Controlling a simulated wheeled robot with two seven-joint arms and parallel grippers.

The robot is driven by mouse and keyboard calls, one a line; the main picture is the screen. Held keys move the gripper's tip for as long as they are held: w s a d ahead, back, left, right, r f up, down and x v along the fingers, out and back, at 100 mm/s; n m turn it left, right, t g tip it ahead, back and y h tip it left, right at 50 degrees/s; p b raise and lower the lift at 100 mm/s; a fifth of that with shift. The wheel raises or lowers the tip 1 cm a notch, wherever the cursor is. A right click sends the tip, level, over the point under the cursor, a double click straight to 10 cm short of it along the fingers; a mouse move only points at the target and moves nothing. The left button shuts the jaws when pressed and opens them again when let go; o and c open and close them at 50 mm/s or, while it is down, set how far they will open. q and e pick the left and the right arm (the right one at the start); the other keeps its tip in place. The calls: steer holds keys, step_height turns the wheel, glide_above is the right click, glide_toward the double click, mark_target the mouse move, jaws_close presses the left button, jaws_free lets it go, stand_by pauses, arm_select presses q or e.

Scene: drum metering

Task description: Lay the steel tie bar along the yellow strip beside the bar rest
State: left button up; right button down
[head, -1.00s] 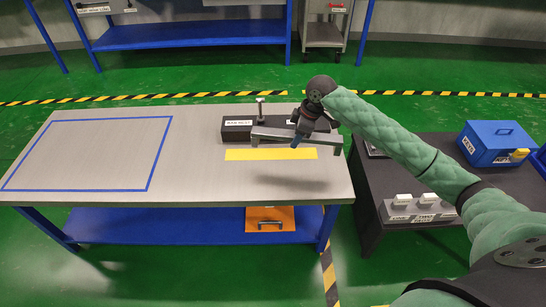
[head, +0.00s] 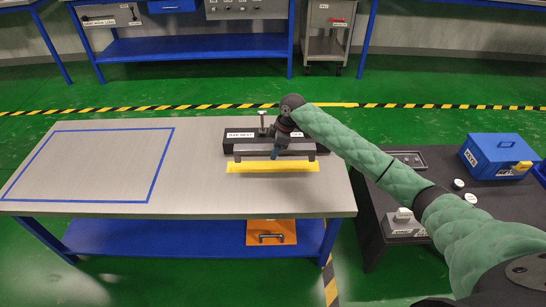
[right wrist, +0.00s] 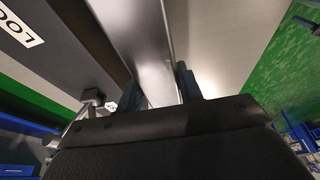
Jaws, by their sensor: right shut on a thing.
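My right gripper (head: 276,152) is shut on the middle of the grey steel tie bar (head: 250,149). The bar lies level and left to right, in front of the dark bar rest (head: 238,141) and along the back edge of the yellow strip (head: 270,168). I cannot tell whether the bar touches the table or hangs slightly above it. In the right wrist view the bar (right wrist: 145,45) runs between the two fingers. My left gripper is not in view.
A blue-outlined area (head: 90,165) on the left of the table (head: 200,190) is empty. A post with a knob (head: 262,121) stands at the bar rest. A dark side table (head: 385,190) on the right holds a blue box (head: 497,157).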

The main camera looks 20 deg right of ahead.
steer(key=shift+w+a+f, duration=0.25)
steer(key=shift+w, duration=0.15)
step_height(320, 180, down, 4)
steer(key=shift+r, duration=0.2)
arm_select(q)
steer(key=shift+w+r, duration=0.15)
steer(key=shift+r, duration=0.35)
arm_select(e)
steer(key=shift+f, duration=0.15)
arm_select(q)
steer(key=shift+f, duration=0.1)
arm_select(e)
steer(key=shift+f, duration=0.1)
steer(key=c, duration=0.9)
jaws_free()
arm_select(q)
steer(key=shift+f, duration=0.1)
arm_select(e)
steer(key=v, duration=1.2)
steer(key=shift+d, duration=0.1)
